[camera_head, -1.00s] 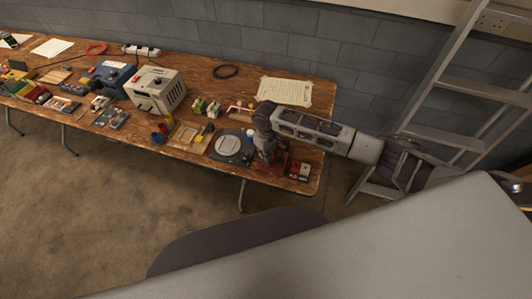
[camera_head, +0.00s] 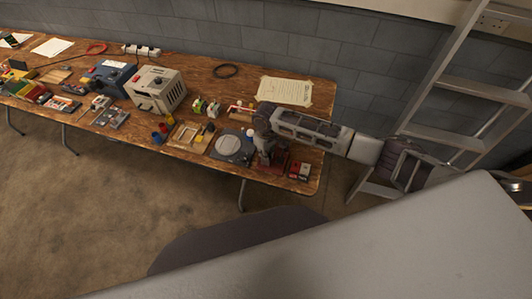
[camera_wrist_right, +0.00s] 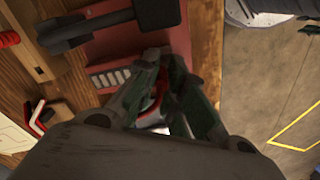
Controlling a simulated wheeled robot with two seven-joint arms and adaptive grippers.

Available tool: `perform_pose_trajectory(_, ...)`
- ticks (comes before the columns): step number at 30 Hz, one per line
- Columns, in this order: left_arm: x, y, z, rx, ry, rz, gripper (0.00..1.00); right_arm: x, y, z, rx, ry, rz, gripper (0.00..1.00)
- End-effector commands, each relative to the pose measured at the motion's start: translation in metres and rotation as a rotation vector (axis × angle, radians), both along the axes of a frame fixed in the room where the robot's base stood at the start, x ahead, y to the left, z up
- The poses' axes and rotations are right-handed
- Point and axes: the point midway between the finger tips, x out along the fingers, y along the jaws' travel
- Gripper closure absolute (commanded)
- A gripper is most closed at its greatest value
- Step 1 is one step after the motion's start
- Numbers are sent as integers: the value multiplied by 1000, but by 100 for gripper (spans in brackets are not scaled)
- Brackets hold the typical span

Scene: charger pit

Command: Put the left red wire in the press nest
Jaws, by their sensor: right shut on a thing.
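My right gripper (camera_wrist_right: 165,98) points down in the wrist view, its green-padded fingers closed on a small red piece (camera_wrist_right: 160,86), which looks like the red wire. Most of it is hidden between the fingers. In the head view the right gripper (camera_head: 268,152) is over the red press base (camera_head: 277,167) near the table's right end. In the wrist view the red base (camera_wrist_right: 125,45) carries a black lever and a row of pale blocks (camera_wrist_right: 108,79) beside the fingers. I cannot tell whether the held piece touches the press. The left gripper is not in view.
A round grey plate (camera_head: 232,146) and a wooden tray (camera_head: 186,133) stand left of the press. Red and white blocks (camera_head: 300,171) sit to its right, near the table edge. A taped paper (camera_head: 285,91) lies behind. A ladder (camera_head: 440,95) stands beyond the table.

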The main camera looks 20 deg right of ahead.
Motion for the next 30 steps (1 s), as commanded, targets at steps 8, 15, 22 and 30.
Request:
perform_pose_trajectory(8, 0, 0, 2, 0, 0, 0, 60, 0, 0, -2, 0, 0, 0, 100)
perform_pose_trajectory(15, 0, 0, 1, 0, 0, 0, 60, 0, 0, -2, 0, 0, 0, 66)
perform_pose_trajectory(22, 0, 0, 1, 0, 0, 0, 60, 0, 0, -2, 0, 0, 0, 64)
perform_pose_trajectory(30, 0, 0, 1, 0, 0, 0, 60, 0, 0, -2, 0, 0, 0, 64)
